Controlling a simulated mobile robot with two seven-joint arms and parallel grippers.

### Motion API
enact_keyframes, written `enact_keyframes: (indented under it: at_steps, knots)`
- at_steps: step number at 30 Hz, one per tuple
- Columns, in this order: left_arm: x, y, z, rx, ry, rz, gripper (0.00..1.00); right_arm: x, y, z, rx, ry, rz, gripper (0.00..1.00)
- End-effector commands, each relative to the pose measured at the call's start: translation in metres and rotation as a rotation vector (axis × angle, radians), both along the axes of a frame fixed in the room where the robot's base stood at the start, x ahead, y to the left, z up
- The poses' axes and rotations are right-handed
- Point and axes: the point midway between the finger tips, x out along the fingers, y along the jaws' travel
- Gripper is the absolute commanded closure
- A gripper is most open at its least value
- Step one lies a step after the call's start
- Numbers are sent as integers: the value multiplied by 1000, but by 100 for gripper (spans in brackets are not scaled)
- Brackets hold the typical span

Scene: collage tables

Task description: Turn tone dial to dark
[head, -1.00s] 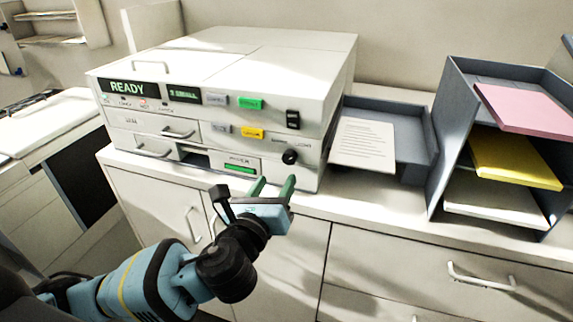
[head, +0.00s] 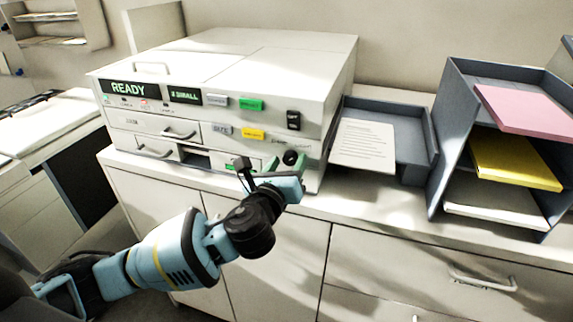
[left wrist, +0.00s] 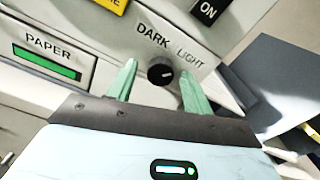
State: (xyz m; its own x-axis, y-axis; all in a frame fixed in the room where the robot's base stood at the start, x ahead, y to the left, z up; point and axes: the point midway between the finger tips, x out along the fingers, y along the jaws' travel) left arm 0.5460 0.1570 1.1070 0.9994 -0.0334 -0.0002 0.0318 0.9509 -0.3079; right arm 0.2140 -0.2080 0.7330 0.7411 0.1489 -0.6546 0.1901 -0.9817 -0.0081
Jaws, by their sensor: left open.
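The tone dial (head: 290,157) is a small black round knob on the front right of the white copier (head: 250,60). In the left wrist view the dial (left wrist: 160,71) sits below the words DARK, on its left, and LIGHT, on its right. A pale mark on the knob points toward the LIGHT side. My left gripper (head: 278,165) is open, its green fingers pointing at the panel. In the left wrist view the fingers of the left gripper (left wrist: 157,80) stand on either side of the dial; I cannot tell whether they touch it. My right gripper is not in view.
A black ON switch (head: 293,120) is above the dial, with green and yellow buttons (head: 252,134) to its left. A PAPER panel (left wrist: 48,57) is left of the dial. An output tray (head: 405,150) with a printed sheet and a grey paper rack (head: 440,135) stand to the right.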

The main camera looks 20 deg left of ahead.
Motion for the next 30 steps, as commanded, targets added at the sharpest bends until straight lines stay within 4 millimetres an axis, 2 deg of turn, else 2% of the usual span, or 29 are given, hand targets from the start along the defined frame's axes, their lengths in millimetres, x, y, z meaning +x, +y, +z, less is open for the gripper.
enact_keyframes:
  at_steps: [2,12,22,30]
  knots:
    - [0,0,0,0,0,0,49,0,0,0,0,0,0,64]
    - [0,0,0,0,0,0,94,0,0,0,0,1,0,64]
    - [0,0,0,-47,3,1,94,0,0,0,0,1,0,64]
    - [-1,-1,-1,-221,10,0,94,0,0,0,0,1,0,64]
